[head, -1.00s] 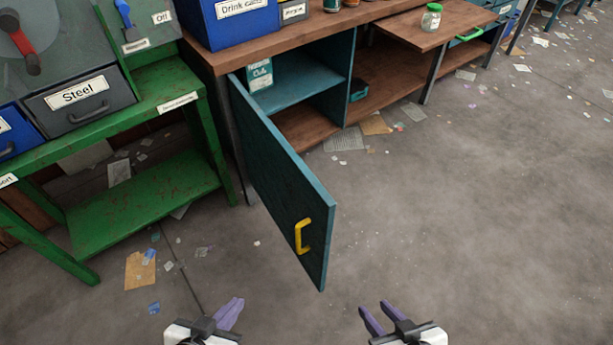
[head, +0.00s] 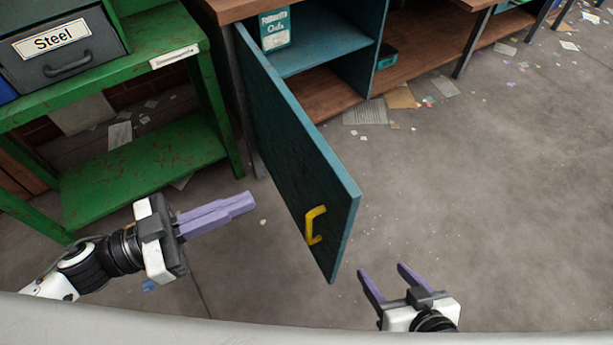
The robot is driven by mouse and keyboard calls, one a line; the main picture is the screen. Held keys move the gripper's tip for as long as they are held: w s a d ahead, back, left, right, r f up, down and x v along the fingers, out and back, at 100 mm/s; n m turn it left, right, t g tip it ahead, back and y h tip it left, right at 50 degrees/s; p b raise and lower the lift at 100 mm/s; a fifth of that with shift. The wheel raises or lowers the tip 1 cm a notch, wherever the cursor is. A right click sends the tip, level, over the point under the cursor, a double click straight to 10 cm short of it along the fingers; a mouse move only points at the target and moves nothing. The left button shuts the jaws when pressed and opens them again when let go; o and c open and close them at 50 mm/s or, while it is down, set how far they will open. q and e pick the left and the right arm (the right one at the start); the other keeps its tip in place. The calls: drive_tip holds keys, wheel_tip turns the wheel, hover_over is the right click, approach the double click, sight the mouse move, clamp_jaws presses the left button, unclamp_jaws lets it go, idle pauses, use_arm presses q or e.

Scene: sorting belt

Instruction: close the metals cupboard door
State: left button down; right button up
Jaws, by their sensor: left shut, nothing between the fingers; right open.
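The teal cupboard door (head: 290,155) stands wide open, swung out from its hinge at the left front edge of the cupboard. Its yellow handle (head: 315,226) is on the face towards the left, near the free end. The teal shelf (head: 325,47) inside the cupboard is exposed. My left gripper (head: 250,202) is shut and empty, to the left of the door, apart from it and pointing right towards it. My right gripper (head: 383,277) is open and empty, to the right of the door's lower free corner, apart from it.
A green bench (head: 140,165) with a grey Steel drawer (head: 65,50) stands at the left. A teal box (head: 274,28) sits inside the cupboard. Paper scraps (head: 365,112) lie on the floor. The floor right of the door is mostly clear.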

sight(325, 167)
use_arm(q)
drive_tip(key=x, duration=1.3)
drive_tip(key=shift+w+b, duration=0.1)
drive_tip(key=shift+b, duration=0.2)
drive_tip(key=shift+r, duration=0.1)
